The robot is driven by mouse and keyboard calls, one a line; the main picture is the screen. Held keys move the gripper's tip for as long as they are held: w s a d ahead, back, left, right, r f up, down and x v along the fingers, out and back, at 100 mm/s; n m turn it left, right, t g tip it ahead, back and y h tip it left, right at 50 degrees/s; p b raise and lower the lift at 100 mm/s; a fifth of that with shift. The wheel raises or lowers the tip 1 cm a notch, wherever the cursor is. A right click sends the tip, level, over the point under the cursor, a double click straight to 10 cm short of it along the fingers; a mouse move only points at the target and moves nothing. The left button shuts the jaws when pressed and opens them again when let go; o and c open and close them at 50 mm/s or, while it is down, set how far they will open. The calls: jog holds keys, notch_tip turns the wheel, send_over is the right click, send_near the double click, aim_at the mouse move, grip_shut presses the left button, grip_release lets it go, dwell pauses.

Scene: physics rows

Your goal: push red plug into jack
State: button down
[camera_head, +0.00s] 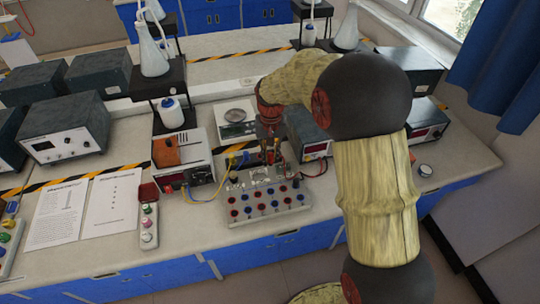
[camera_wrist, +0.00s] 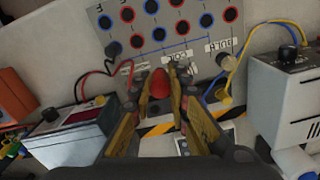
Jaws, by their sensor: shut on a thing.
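My gripper (camera_head: 271,158) points down over the back edge of a grey jack panel (camera_head: 268,216), which has rows of red and blue jacks. In the wrist view my gripper (camera_wrist: 160,98) is shut on the red plug (camera_wrist: 159,84), whose rounded red top shows between the two yellowish fingers. The panel (camera_wrist: 205,42) fills the top of that view, with its red and blue jacks beyond the fingertips. The plug's lower end and any jack directly under it are hidden, so I cannot tell whether it touches the panel.
A meter with an orange box (camera_head: 165,152) stands left of the panel, and yellow and blue wires run between them. A dark-fronted instrument (camera_head: 316,150) with red wires stands right. A scale (camera_head: 236,118) is behind. Papers (camera_head: 112,200) and a small button box (camera_head: 148,222) lie left.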

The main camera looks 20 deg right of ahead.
jog(key=s+d+f+m+b, duration=0.1)
jog(key=s+f+m, duration=0.1)
jog(key=s+f, duration=0.1)
jog(key=s+d+f+m+b, duration=0.1)
jog(key=s+f+m, duration=0.1)
jog(key=s+f, duration=0.1)
jog(key=s+d+f+m+b, duration=0.2)
jog(key=s+f, duration=0.1)
jog(key=shift+s, duration=0.2)
jog(key=shift+f, duration=0.75)
jog(key=shift+f+b, duration=0.3)
jog(key=shift+f, duration=0.9)
dwell(1.9)
jog(key=c, duration=1.6)
grip_release()
jog(key=shift+o, duration=0.2)
jog(key=o, duration=0.3)
jog(key=shift+o, duration=0.2)
jog(key=shift+r, duration=0.15)
